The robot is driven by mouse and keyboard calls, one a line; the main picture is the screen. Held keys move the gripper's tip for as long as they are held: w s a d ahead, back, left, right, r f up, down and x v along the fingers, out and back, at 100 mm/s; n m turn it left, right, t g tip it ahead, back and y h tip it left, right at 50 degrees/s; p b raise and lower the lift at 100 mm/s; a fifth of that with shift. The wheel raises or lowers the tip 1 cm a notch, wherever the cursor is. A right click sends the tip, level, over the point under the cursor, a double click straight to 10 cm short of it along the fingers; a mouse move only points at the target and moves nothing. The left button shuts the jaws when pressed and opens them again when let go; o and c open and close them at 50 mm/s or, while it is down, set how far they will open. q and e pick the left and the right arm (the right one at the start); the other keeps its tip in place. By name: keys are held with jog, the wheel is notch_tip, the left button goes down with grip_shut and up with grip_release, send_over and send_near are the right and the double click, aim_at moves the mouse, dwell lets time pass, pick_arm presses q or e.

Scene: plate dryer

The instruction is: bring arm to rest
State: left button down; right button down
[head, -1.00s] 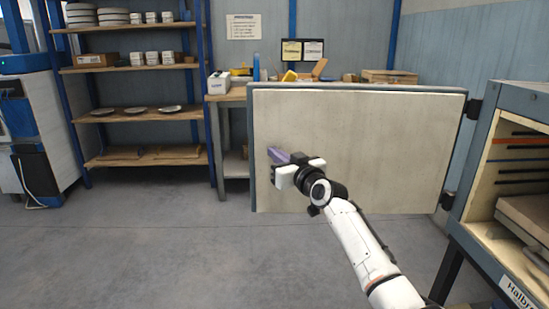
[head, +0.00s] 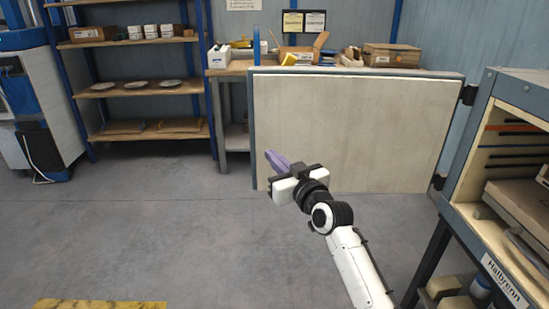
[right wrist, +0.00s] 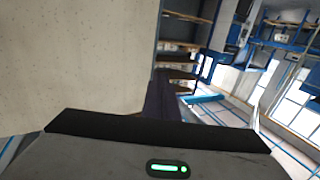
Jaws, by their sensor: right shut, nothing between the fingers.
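My right gripper (head: 275,160) is in the middle of the head view, at the end of my white arm. Its purple fingers are together and hold nothing. It stands in front of the lower left part of the open dryer door (head: 350,120), and I cannot tell the exact gap. In the right wrist view the dark purple fingers (right wrist: 160,103) show just above the gripper body, with the pale door panel (right wrist: 75,55) filling the left side. My left gripper is not in view.
The dryer cabinet (head: 510,85) stands open at the right, its door swung out to the left. A shelf rack (head: 135,90) with plates and bowls and a workbench (head: 235,70) with boxes stand behind. The grey floor (head: 150,230) at left is clear; a yellow marking (head: 100,304) lies at the bottom.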

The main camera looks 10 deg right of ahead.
jog(key=s+d+f+g+h+p, duration=0.15)
jog(key=s+f+g, duration=0.25)
jog(key=s+f, duration=1.5)
jog(key=s+f+g, duration=0.1)
jog(key=s+f, duration=0.3)
jog(key=s, duration=0.3)
jog(key=s+d+f+g, duration=0.1)
jog(key=s+f, duration=0.3)
jog(key=s, duration=0.4)
jog(key=s+f+m+g+p, duration=0.1)
jog(key=s+f+g, duration=0.1)
jog(key=s+f, duration=0.3)
jog(key=s+h, duration=0.1)
jog(key=s, duration=0.2)
jog(key=shift+s+d+g, duration=0.2)
jog(key=shift+s+g, duration=0.05)
jog(key=shift+g, duration=0.15)
jog(key=shift+a, duration=0.1)
